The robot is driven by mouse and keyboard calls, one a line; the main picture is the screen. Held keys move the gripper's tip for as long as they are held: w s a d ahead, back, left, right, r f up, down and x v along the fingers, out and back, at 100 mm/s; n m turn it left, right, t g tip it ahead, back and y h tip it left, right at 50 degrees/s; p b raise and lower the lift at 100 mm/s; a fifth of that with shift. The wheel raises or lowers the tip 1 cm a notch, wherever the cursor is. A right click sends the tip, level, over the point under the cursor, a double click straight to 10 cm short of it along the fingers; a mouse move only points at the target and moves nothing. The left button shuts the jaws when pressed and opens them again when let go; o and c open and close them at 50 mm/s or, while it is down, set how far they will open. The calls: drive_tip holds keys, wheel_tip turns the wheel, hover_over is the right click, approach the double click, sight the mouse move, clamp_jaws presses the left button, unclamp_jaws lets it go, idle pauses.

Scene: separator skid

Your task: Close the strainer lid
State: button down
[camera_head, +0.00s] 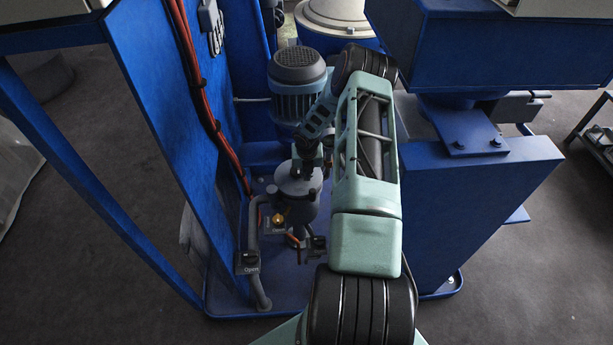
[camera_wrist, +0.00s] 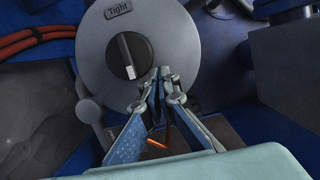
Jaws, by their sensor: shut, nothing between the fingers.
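The strainer (camera_head: 297,205) is a grey upright vessel on the blue skid base, partly hidden by my arm. Its round grey lid (camera_wrist: 100,60) fills the upper middle of the wrist view, with a "Tight" label near its rim. A black knob (camera_wrist: 130,56) with a pale pointer bar sits on the lid. My gripper (camera_wrist: 159,74) is shut and empty, its fingertips over the lid's lower right part, just beside the knob. I cannot tell whether they touch it. In the head view my gripper (camera_head: 307,152) is just above the strainer. Whether the lid sits fully down is unclear.
Blue upright panels (camera_head: 165,110) with red hoses stand left, and a blue block (camera_head: 470,200) stands right.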

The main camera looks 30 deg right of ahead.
drive_tip(key=v, duration=1.1)
drive_tip(key=shift+s+r, duration=0.15)
drive_tip(key=shift+r, duration=0.15)
